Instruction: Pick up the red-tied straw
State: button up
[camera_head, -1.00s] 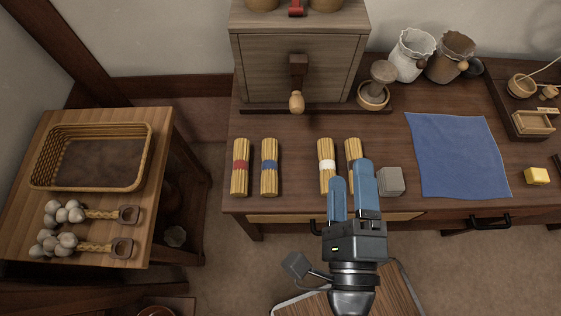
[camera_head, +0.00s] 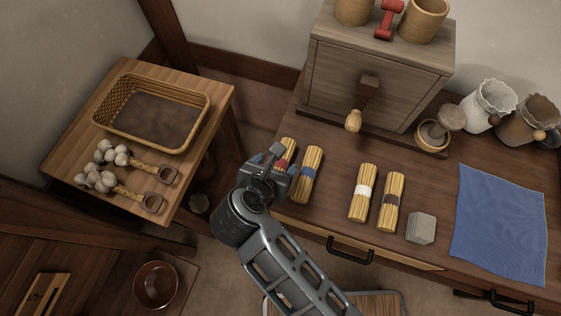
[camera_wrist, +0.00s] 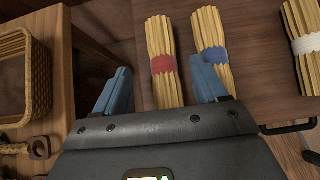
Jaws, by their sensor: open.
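The red-tied straw (camera_head: 287,146) is a yellow bundle with a red band, lying at the left end of the dark counter (camera_head: 330,215). My gripper (camera_head: 273,158) hides its lower part in the head view. In the wrist view the red-tied straw (camera_wrist: 164,65) shows between the two blue fingers of my open gripper (camera_wrist: 160,68), nearer the right finger. Nothing is held. The blue-tied straw (camera_head: 307,174) lies close to its right. In the wrist view the right finger overlaps the lower part of the blue-tied straw (camera_wrist: 210,30).
A white-tied bundle (camera_head: 363,192), a dark-tied bundle (camera_head: 391,202), a grey block (camera_head: 421,228) and a blue cloth (camera_head: 499,225) lie farther right. A wooden mill box (camera_head: 378,78) stands behind. A side table at left holds a wicker basket (camera_head: 203,127) and garlic braids (camera_head: 105,165).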

aim_at(281, 161)
jog(key=shift+x, duration=2.65)
jog(key=shift+s+d+f, duration=0.1)
jog(key=shift+s, duration=0.05)
jog(key=c, duration=1.1)
jog(key=shift+o, duration=0.2)
